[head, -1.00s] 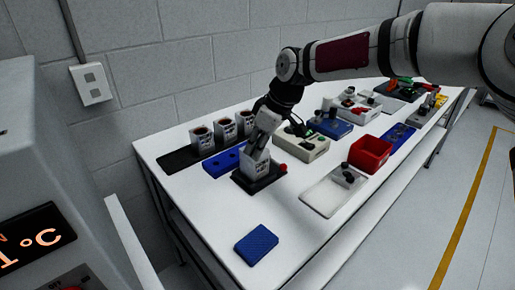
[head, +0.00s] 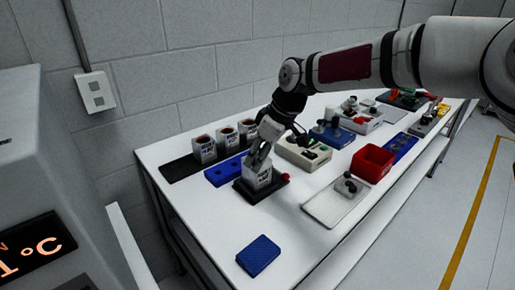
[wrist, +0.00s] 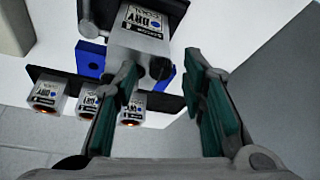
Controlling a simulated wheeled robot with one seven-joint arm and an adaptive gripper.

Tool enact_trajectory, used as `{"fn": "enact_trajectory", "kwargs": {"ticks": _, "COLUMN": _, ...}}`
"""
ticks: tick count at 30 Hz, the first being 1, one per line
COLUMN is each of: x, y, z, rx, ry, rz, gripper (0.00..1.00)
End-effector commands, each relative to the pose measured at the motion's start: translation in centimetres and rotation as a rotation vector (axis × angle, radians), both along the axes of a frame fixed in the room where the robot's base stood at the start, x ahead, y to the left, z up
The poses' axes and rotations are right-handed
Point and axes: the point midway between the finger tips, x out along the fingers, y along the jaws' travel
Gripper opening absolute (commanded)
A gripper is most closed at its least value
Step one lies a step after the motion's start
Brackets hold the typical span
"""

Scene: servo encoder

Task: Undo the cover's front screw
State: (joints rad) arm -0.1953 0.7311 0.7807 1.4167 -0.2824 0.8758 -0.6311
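A grey, labelled box-shaped unit (head: 257,176) stands on a black base plate (head: 243,193) near the front of the bench. It also shows at the top of the wrist view (wrist: 138,42), with a dark round part (wrist: 160,68) at its near end. My gripper (head: 262,152) is at the top of this unit. In the wrist view my gripper (wrist: 163,75) has its green-padded fingers apart, with a clear gap. The left finger overlaps the unit's end; I cannot tell whether it touches. The front screw cannot be made out.
Several similar units (head: 204,150) stand in a row on a black strip behind. A blue holed block (head: 224,171) lies between. A red knob (head: 285,177), a beige box (head: 303,152), a grey tray (head: 335,204) and a red bin (head: 371,163) are to the right. A blue pad (head: 258,256) lies in front.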

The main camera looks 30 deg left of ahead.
Motion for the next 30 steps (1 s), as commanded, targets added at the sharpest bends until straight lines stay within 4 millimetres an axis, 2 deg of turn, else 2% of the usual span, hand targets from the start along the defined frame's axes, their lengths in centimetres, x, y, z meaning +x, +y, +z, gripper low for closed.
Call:
{"fn": "enact_trajectory", "kwargs": {"ticks": 5, "x": -0.30, "y": 0.03, "z": 0.17, "rx": -0.001, "ry": -0.001, "rz": -0.082, "gripper": 0.38}}
{"fn": "enact_trajectory", "kwargs": {"ticks": 30, "x": -1.06, "y": 0.49, "z": 0.19, "rx": -0.001, "ry": -0.002, "rz": -0.768, "gripper": 0.38}}
